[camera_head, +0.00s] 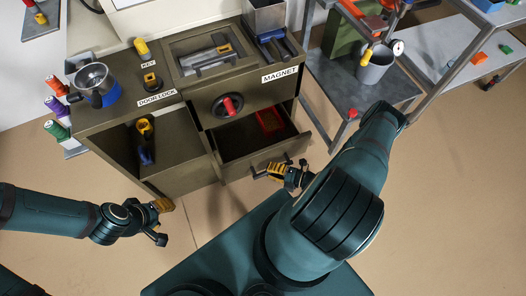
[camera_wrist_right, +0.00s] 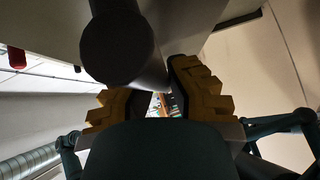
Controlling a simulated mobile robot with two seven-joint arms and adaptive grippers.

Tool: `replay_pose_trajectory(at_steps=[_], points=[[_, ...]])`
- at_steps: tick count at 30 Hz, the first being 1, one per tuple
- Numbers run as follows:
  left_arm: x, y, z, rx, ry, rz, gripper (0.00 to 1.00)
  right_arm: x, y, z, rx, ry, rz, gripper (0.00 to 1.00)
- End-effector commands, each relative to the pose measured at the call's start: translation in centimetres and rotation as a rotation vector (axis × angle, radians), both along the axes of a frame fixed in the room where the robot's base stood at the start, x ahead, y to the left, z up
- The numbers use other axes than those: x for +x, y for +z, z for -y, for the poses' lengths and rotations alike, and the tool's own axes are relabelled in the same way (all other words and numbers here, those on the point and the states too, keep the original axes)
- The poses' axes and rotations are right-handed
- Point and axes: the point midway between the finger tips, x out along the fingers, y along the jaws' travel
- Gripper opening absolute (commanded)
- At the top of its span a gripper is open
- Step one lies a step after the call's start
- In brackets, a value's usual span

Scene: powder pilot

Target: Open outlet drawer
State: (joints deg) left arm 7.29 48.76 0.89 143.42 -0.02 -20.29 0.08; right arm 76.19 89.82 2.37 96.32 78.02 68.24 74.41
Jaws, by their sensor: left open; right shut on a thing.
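The outlet drawer (camera_head: 237,142) in the olive cabinet is pulled out, its inside showing. A red object (camera_head: 270,121) lies in its back right part. My right gripper (camera_head: 279,172) is at the drawer's front, shut on the dark bar handle (camera_head: 257,177). In the right wrist view, the handle (camera_wrist_right: 117,47) is a thick dark bar between the yellow-padded fingers of my right gripper (camera_wrist_right: 152,98). My left gripper (camera_head: 163,219) is open and empty over the floor, in front of the cabinet's left side and apart from it.
Above the drawer is a round dial with a red knob (camera_head: 230,105). The cabinet top holds a metal pot (camera_head: 93,79), a yellow key piece (camera_head: 142,47) and a MAGNET label (camera_head: 280,74). An open compartment is at lower left. A grey shelf with a bucket (camera_head: 375,66) stands right.

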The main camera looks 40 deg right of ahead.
Motion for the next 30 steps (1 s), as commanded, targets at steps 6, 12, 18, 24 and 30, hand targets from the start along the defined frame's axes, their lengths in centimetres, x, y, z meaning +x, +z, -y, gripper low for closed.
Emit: replay_pose_trajectory(at_steps=[6, 12, 18, 24, 30], points=[[0.1, -0.3, 0.0, 0.0, 0.001, 0.002, 0.47, -4.3, 0.0, -1.4, 0.007, 0.005, -0.001, 0.0], [0.1, -0.5, 0.0, 0.0, 0.001, 0.003, 0.47, -6.4, 0.0, -1.9, 0.007, 0.006, -0.001, 0.0], [0.2, -0.6, 0.0, 0.0, 0.001, 0.004, 0.47, -7.2, 0.0, -2.1, 0.006, 0.007, 0.001, 0.0], [0.2, -0.6, 0.0, 0.001, 0.0, 0.004, 0.47, -7.3, 0.0, -2.1, 0.005, 0.007, 0.0, 0.0], [0.2, -0.6, 0.0, 0.001, 0.0, 0.004, 0.47, -7.3, 0.0, -2.1, 0.005, 0.007, 0.0, 0.35]])
